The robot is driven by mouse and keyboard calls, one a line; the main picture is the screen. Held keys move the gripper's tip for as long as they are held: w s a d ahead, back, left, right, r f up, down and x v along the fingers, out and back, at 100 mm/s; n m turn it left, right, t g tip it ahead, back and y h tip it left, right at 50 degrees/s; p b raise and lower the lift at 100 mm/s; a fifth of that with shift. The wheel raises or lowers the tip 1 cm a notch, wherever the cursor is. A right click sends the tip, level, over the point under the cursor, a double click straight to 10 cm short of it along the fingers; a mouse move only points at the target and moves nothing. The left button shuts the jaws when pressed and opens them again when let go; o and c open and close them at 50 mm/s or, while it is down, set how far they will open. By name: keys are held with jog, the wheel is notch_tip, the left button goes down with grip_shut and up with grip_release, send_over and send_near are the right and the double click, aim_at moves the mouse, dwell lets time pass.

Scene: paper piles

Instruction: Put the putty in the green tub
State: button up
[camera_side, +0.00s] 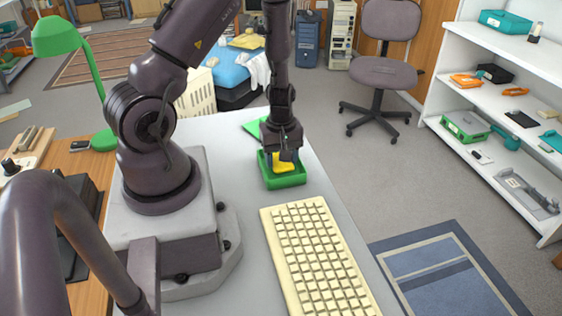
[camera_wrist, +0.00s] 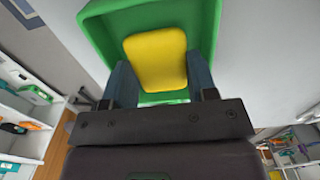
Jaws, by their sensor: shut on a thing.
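The green tub (camera_side: 285,182) sits on the grey table just beyond the keyboard. My gripper (camera_side: 284,158) points down over it, with its fingertips at about the level of the tub's rim. The putty is a yellow block (camera_side: 284,168) between the fingers, inside the outline of the tub. In the wrist view my gripper (camera_wrist: 161,68) is shut on the putty (camera_wrist: 157,57), with one finger on each side. The green tub (camera_wrist: 98,30) surrounds it there. I cannot tell whether the putty touches the tub's floor.
A cream keyboard (camera_side: 318,262) lies close in front of the tub. A flat green piece (camera_side: 252,127) lies behind it, partly hidden by my arm. The table's right edge is near the tub. White shelves (camera_side: 500,100) stand well off to the right.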

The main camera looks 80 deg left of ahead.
jog(key=shift+f, duration=0.8)
jog(key=shift+f, duration=0.15)
jog(key=o, duration=0.7)
notch_tip(320, 180, up, 12)
jog(key=w+d+r+m+t, duration=0.2)
jog(key=d+r+m+t, duration=0.1)
jog(key=d+r+m, duration=0.9)
jog(key=s+d+r+m+t, duration=0.1)
jog(key=s+r+m, duration=0.1)
jog(key=r, duration=0.1)
jog(key=s+d+r+m, duration=0.2)
jog(key=s+r, duration=0.1)
jog(key=r, duration=0.1)
jog(key=s+d+r+m+t, duration=0.1)
jog(key=s+d+r+m, duration=0.1)
jog(key=r, duration=0.1)
jog(key=shift+s+r+t, duration=0.2)
jog(key=shift+r+t, duration=0.05)
jog(key=shift+t, duration=0.05)
